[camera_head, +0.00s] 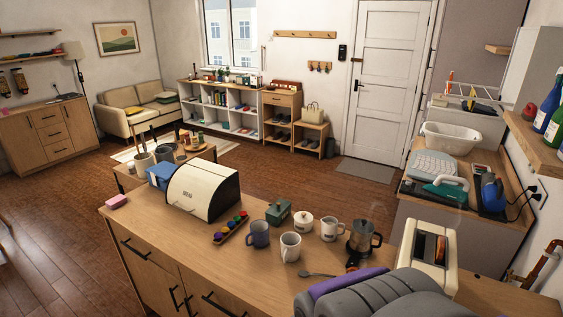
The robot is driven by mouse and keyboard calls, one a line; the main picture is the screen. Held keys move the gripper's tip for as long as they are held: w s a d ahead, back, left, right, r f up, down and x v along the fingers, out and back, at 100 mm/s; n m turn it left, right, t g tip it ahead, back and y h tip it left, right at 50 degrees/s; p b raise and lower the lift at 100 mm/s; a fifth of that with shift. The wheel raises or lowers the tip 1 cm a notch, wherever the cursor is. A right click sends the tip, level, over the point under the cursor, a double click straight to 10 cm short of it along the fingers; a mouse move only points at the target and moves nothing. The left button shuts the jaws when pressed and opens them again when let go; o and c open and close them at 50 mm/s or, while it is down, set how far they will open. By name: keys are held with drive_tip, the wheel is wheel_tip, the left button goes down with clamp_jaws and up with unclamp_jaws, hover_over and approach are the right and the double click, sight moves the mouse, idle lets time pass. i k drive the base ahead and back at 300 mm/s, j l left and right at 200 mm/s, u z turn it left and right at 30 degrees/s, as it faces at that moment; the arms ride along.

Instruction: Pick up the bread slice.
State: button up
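A cream toaster (409,246) stands at the right end of the wooden counter. A brown-orange shape shows in its dark top slot; it may be a bread slice, but it is too small to be sure. A cream bread bin (205,187) with dark sides stands on the left part of the counter, and its inside is hidden. No bread slice can be clearly told elsewhere. My gripper is not in view. A grey ribbed and purple shape, probably part of my own body, fills the lower right and covers the counter's near edge there.
A moka pot (363,238), mugs (290,247), a white lidded pot (303,221), a green box (278,212), a spoon (317,274) and a tray of coloured items (231,229) crowd the counter (190,250). A pink block (117,201) lies at its left end.

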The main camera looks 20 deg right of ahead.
sight(440, 247)
drive_tip(key=z, duration=1.7)
